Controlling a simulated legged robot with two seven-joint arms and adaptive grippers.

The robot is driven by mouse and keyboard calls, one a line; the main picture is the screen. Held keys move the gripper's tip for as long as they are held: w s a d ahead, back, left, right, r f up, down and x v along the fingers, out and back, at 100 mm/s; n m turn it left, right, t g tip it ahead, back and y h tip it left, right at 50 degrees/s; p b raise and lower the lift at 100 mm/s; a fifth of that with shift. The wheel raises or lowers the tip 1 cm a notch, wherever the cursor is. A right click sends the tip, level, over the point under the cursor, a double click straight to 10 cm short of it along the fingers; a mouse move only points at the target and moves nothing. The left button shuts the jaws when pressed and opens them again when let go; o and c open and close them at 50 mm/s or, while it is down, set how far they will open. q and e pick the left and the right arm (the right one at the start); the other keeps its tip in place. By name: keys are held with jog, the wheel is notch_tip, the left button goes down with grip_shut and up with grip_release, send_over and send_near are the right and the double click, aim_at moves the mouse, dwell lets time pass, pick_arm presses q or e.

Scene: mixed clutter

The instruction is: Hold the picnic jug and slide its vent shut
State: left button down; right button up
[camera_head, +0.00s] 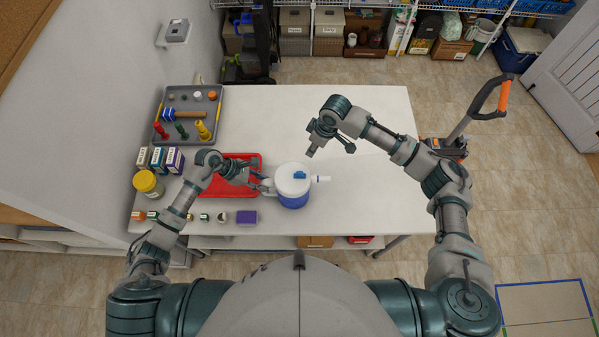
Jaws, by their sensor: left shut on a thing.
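The picnic jug (293,198) stands upright near the front middle of the white table. It has a white lid, a blue body and a white spout pointing right. The small blue vent slider (299,174) is on top of the lid; I cannot tell whether the vent is open or shut. My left gripper (264,184) is shut on the jug's handle at its left side. My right gripper (331,151) is open and empty, above the table, behind and to the right of the jug, apart from it.
A red tray (217,210) lies left of the jug, partly under my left arm. A grey tray (215,123) of pegs and tools is at the back left. Small boxes, a yellow-lidded jar (149,183) and a purple box (246,217) line the left and front. The table's back middle is clear.

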aim_at(299, 172)
jog(key=s+a+r+n, duration=0.1)
jog(key=s, duration=0.1)
jog(key=s+a+r+n+h, duration=0.1)
jog(key=s+a+r+n, duration=0.1)
jog(key=s+a+r+n+h, duration=0.1)
jog(key=s+r+n, duration=0.1)
jog(key=s, duration=0.1)
jog(key=shift+s+a+g, duration=0.1)
jog(key=shift+a+g, duration=0.25)
jog(key=shift+g, duration=0.05)
jog(key=shift+s+n, duration=0.15)
jog(key=shift+n, duration=0.25)
jog(key=shift+f, duration=3.4)
grip_shut()
